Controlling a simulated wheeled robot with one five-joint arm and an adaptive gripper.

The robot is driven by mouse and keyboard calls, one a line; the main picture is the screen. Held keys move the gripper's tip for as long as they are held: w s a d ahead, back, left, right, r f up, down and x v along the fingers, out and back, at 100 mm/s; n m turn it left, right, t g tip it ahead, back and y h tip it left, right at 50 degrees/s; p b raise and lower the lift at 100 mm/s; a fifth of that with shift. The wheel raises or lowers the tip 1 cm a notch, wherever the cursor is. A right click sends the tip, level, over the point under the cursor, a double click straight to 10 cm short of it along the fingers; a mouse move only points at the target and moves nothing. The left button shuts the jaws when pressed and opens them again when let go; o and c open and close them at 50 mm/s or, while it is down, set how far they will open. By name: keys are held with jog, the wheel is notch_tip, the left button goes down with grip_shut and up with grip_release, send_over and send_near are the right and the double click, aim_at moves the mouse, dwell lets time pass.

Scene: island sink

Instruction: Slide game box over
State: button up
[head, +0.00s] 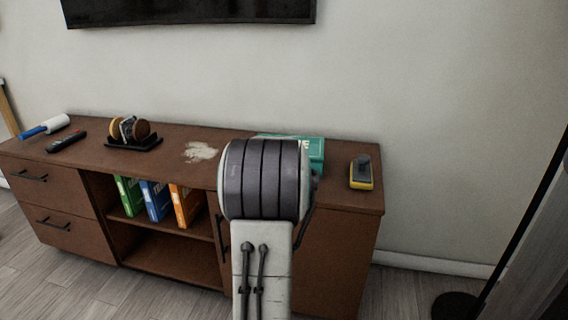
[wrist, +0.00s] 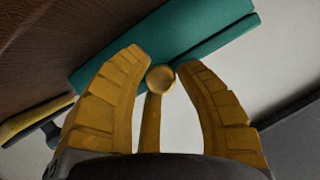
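The teal game box (head: 315,152) lies on the right half of the brown cabinet top, close to the wall. My arm hides most of it in the head view. In the wrist view the teal box (wrist: 175,30) crosses the upper middle, just beyond the fingertips of my gripper (wrist: 163,60). The yellow fingers are apart with nothing held between them. I cannot tell whether a fingertip touches the box. The gripper itself is hidden behind my arm in the head view.
A yellow and grey tool (head: 361,172) stands right of the box. A pale spill (head: 201,152) lies left of my arm. Farther left are a black holder (head: 133,143), a dark remote-like object (head: 67,141) and a lint roller (head: 45,127).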

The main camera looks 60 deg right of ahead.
jog(key=o, duration=0.4)
jog(key=v, duration=1.2)
jog(key=shift+r, duration=0.1)
dwell(0.6)
